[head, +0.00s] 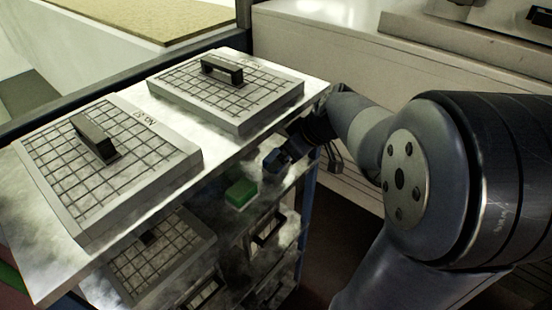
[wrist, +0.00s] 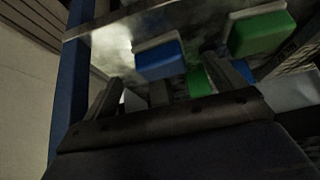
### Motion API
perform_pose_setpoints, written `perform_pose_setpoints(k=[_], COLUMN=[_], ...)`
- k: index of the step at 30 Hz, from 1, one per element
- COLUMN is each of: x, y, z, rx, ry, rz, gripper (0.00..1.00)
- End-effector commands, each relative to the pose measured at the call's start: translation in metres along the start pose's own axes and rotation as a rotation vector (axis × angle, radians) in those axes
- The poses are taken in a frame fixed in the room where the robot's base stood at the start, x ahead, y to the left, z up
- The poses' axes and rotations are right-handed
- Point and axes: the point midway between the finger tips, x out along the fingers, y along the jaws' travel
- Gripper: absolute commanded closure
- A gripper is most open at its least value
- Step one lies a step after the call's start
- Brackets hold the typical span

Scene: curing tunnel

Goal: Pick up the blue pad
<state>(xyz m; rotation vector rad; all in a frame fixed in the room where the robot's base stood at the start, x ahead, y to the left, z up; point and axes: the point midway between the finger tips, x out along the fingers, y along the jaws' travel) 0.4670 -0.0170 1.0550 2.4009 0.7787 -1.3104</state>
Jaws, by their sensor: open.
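The blue pad (wrist: 160,60) shows in the wrist view as a small block with a pale backing, on a worn metal shelf. In the head view it appears as a dark blue block (head: 277,161) at the shelf's edge, beside my gripper. My gripper (wrist: 163,74) is open in the wrist view, with one finger on each side of the line to the blue pad. The pad appears beyond the fingertips, not held. In the head view my arm partly hides the gripper, so its exact gap from the pad cannot be told.
A green pad (head: 241,193) lies left of the blue one. The wrist view shows a larger green pad (wrist: 262,33) to its right. Gridded plates with black handles (head: 227,97) rest on the metal top (head: 135,122) above the shelf. A blue post (wrist: 72,85) stands left.

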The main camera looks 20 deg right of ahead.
Motion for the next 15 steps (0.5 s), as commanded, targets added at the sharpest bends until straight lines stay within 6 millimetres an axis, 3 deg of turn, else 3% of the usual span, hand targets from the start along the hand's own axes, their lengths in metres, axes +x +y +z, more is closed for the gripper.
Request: perform_pose_setpoints(k=[7, 15], x=[0.039, 0.051], y=[-0.001, 0.0], z=[-0.002, -0.001], rx=[0.0, 0.0], ry=[-0.003, -0.001], rz=[-0.004, 0.0], gripper=[0.1, 0.1])
